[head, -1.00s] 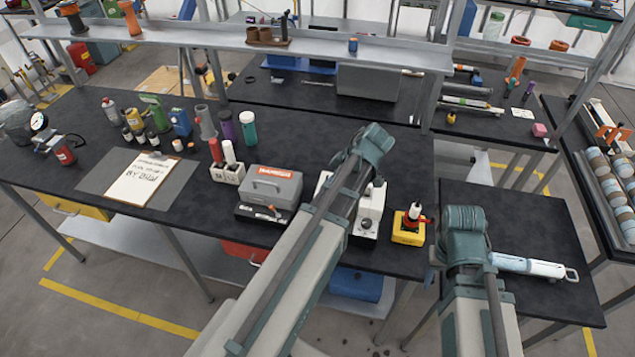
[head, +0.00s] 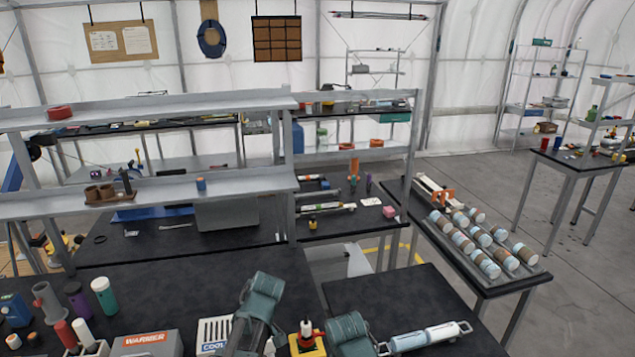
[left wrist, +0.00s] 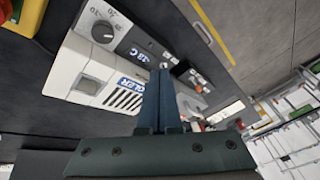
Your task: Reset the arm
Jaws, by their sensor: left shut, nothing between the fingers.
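My left gripper (left wrist: 160,98) shows in the left wrist view with its two dark blue fingers pressed together and nothing between them. It is above a white cooler box (left wrist: 100,65) with a dial, a display and vent slots. I cannot tell whether the fingertips touch it. In the head view the cooler (head: 213,332) is partly hidden behind my left arm. Only upper parts of both arms show at the bottom of the head view. My left gripper is hidden there, and my right gripper is not in view.
A yellow block with a red and black top (head: 307,340) stands between my arms. A grey warmer box (head: 148,343) is to the left. A rack of striped cylinders (head: 478,240) stands farther right.

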